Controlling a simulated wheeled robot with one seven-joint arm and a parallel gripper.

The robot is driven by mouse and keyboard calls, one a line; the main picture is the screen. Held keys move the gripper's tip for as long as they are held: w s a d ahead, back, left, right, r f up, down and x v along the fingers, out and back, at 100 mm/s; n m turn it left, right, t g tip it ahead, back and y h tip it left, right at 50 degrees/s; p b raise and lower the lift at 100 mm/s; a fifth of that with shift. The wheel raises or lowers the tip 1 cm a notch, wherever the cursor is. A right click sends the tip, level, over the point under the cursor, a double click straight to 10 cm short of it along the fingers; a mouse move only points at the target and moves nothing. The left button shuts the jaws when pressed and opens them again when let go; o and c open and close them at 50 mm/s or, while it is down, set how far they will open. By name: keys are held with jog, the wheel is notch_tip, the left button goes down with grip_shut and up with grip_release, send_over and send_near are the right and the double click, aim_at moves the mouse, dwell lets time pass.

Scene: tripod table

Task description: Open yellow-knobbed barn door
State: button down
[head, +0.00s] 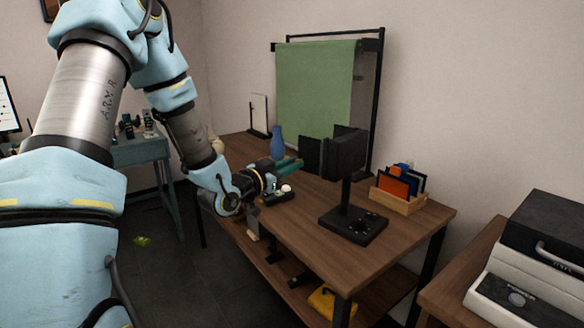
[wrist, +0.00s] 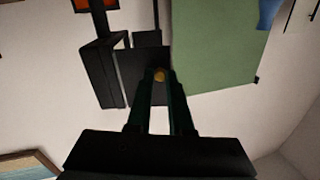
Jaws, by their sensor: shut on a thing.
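A black lamp (head: 346,153) stands on a post above a black base (head: 352,224) on the wooden table. A dark barn door flap (head: 309,155) stands out at its left side. In the wrist view, dark flaps (wrist: 112,70) show at upper left of centre. My gripper (head: 296,164) reaches from the left to the flap, its teal fingers pointing right. In the wrist view, the yellow knob (wrist: 159,75) sits between the fingertips of my gripper (wrist: 160,78), which is shut on it. The fingers hide part of the knob and flap. The knob cannot be made out in the head view.
A green cloth backdrop (head: 315,90) hangs on a black frame behind the lamp. A blue vase (head: 278,143) stands behind my gripper. A wooden holder with coloured cards (head: 400,188) is at the right.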

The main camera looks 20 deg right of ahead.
jog(key=c, duration=0.8)
grip_release()
jog(key=b+v, duration=0.2)
jog(key=v, duration=0.8)
jog(key=shift+s+a, duration=0.2)
jog(key=shift+a, duration=0.15)
